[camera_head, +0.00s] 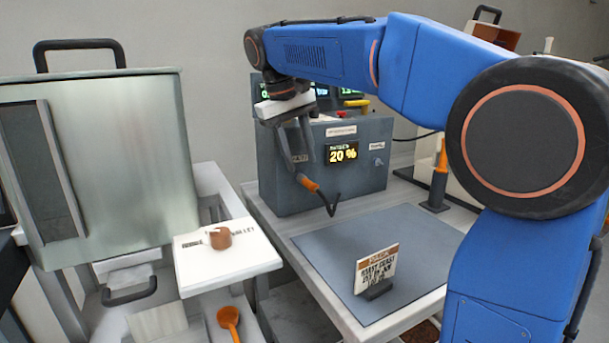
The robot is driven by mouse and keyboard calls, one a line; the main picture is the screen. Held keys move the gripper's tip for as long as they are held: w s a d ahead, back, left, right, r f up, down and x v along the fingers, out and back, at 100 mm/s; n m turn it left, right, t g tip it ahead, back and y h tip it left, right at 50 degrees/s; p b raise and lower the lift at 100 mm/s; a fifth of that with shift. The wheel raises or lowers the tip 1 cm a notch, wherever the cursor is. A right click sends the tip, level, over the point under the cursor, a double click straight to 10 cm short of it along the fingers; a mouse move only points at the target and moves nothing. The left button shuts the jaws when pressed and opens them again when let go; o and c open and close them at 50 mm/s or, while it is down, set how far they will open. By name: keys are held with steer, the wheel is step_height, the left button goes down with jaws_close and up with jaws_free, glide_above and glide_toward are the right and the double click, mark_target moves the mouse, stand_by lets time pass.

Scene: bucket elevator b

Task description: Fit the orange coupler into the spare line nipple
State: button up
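An orange coupler (309,184) with a bent black tail shows low in front of the left part of the grey machine (270,185). Its dark upper end is close to the machine's face; I cannot tell whether it is joined to it. My gripper (303,163) points down just above the coupler. Its two fingers are apart, with a pale label visible between them; they appear open, and contact with the coupler cannot be made out. A small light fitting (378,162) under a label on the machine's right side may be the spare line nipple.
A card (377,270) stands on the grey mat (335,245). An orange upright tool (441,157) stands at right. A steel cabinet (120,150), a white board (200,270) and an orange scoop (229,317) are left. Most of the mat is clear.

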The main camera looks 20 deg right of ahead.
mark_target(306, 179)
steer(key=shift+x, duration=2.85)
steer(key=shift+c, duration=0.6)
jaws_close()
